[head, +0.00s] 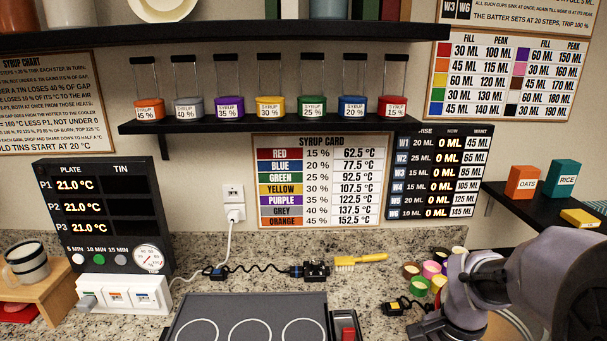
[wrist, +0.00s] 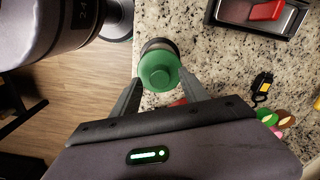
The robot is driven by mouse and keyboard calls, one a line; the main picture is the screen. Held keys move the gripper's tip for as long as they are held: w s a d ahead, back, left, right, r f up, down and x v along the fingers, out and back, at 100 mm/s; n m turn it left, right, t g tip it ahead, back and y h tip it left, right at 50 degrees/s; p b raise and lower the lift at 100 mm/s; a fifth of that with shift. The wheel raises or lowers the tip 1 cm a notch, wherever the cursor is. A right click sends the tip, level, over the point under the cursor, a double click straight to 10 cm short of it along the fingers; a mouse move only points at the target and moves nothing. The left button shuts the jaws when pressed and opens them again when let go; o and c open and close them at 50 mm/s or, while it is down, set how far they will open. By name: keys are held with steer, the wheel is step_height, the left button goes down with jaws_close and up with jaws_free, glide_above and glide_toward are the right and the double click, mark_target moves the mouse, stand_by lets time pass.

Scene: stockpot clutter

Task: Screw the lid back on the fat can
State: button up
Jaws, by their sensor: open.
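In the wrist view, a round green piece (wrist: 159,72) with a raised disc on top lies between the two fingers of my gripper (wrist: 160,90). A dark grey rounded part shows just beyond it, near the counter's edge. I cannot tell whether the green piece is the can's lid, or whether it sits on the can. My gripper is open, with a finger on either side of the green piece. The fingers look apart from it. No fat can is clearly recognisable in the head view, and my gripper's fingertips do not show there.
The granite counter (wrist: 190,18) ends at the left, with wooden floor beyond. A red-switched unit (wrist: 265,12) stands at the upper right. Several coloured cups (head: 431,268), a yellow brush (head: 362,260) and a hob (head: 248,305) occupy the counter. A small red thing is partly hidden by my gripper.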

step_height(320, 180, up, 15)
steer(key=p, duration=0.5)
steer(key=s+a+f+n+t+y+b, duration=0.1)
steer(key=s+a+f+n+t+b, duration=0.2)
steer(key=a, duration=0.4)
steer(key=s+a+f+n+t+y+b, duration=0.1)
steer(key=s+a+f+n+t+b, duration=0.1)
steer(key=s+a+f+n+b, duration=0.2)
steer(key=s+a+n+b, duration=0.2)
steer(key=s+a+b, duration=0.1)
steer(key=s, duration=0.1)
steer(key=shift+s+a+f+t+b, duration=0.15)
steer(key=shift+a+f+t+b, duration=0.15)
steer(key=shift+t+b, duration=0.1)
